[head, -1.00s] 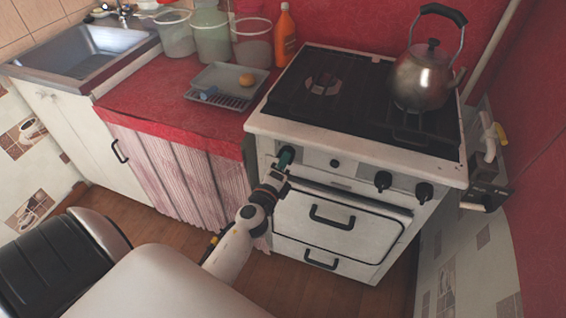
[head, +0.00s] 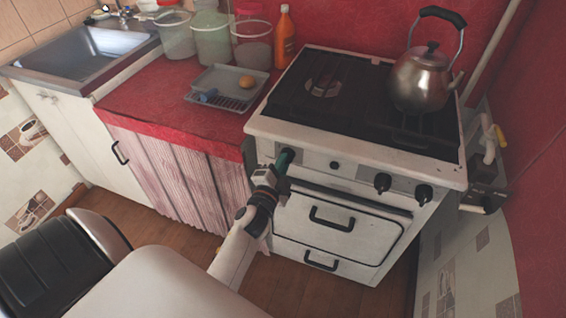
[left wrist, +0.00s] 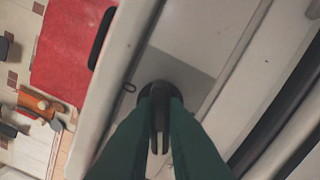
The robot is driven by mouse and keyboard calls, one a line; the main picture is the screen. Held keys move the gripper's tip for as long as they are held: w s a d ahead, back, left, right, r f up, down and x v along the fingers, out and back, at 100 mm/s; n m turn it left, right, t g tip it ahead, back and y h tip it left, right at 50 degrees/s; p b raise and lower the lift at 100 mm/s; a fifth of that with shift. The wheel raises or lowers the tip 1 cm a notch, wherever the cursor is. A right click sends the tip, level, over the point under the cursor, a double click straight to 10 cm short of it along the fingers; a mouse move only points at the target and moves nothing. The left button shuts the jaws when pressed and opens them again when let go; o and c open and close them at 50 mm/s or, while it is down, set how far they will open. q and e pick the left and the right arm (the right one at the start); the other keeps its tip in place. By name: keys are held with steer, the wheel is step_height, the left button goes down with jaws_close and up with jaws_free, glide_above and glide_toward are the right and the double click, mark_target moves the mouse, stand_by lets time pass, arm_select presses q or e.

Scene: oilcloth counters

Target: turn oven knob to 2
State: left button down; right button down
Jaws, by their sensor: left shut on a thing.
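The white oven (head: 340,222) stands at the right with its black hob on top. My left gripper (head: 284,160) is at the leftmost knob position on the oven's front panel, with its green fingers against the panel. In the left wrist view the dark oven knob (left wrist: 158,100) sits between the two green fingers, which are shut on it from both sides. The knob's grip bar runs nearly straight up and down in that view. No number marks can be read. In the head view the gripper hides this knob. My right gripper is not in view.
A metal kettle (head: 421,78) stands on the hob. The red counter (head: 140,95) holds a grey tray (head: 222,78), jars and an orange bottle (head: 285,36). The oven door handle (head: 331,222) sticks out below.

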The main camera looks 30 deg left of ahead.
arm_select(q)
steer(key=shift+n, duration=0.4)
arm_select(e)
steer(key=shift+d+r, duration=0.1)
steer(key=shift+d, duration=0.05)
arm_select(q)
steer(key=c, duration=1.5)
jaws_free()
steer(key=shift+s, duration=0.1)
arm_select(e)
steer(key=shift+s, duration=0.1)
